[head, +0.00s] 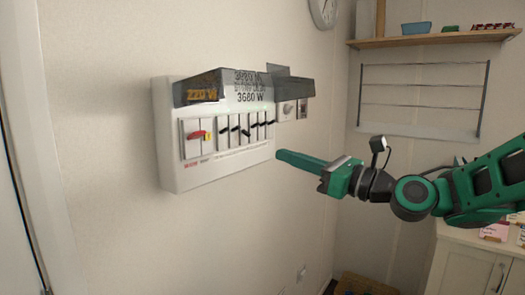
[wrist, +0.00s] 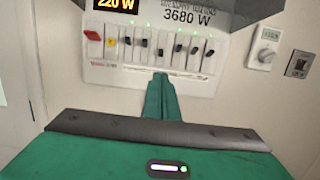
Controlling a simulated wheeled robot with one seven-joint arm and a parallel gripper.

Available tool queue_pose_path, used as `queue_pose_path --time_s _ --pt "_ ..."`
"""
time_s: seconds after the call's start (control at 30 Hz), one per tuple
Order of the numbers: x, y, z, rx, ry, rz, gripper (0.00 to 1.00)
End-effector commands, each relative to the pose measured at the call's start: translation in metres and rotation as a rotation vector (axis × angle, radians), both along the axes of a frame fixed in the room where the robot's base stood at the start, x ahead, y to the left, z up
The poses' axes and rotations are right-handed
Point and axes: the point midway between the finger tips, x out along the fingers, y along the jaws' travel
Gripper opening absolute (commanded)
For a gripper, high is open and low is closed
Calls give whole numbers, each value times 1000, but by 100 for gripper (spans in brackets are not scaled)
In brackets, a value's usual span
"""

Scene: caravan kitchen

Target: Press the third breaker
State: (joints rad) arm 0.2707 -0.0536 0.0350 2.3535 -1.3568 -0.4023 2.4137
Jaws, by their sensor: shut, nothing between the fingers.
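A white breaker panel (head: 215,165) is fixed to the wall, with a row of white breakers with black toggles. In the wrist view, a red switch (wrist: 92,35) and a yellow button (wrist: 111,41) stand left of the row. The third breaker (wrist: 161,44) from the left has its black toggle low; toggles further right sit nearer mid-height. My green gripper (head: 280,154) is shut and empty, just right of the panel's lower part in the head view. In the wrist view its fingertips (wrist: 160,76) appear just below the third breaker. I cannot tell whether they touch the panel.
A grey transparent cover (head: 245,88) is raised above the breakers, with a display reading 220 W and 3680 W. A thermostat (wrist: 265,47) and a wall switch (wrist: 299,64) are to the right. A wooden shelf (head: 435,38) hangs on the far wall.

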Motion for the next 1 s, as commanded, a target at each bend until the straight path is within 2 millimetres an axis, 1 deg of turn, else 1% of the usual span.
queue_pose_path --time_s 0.17,0.4,0.6,0.8,1.0 --pt "9 13 2 -2 -1 4 0" --pt "33 45 9 -2 -2 5 0" --pt "51 66 13 -1 -2 2 0" --pt "59 76 14 -2 -1 1 0" --pt "60 77 14 -3 0 0 0"
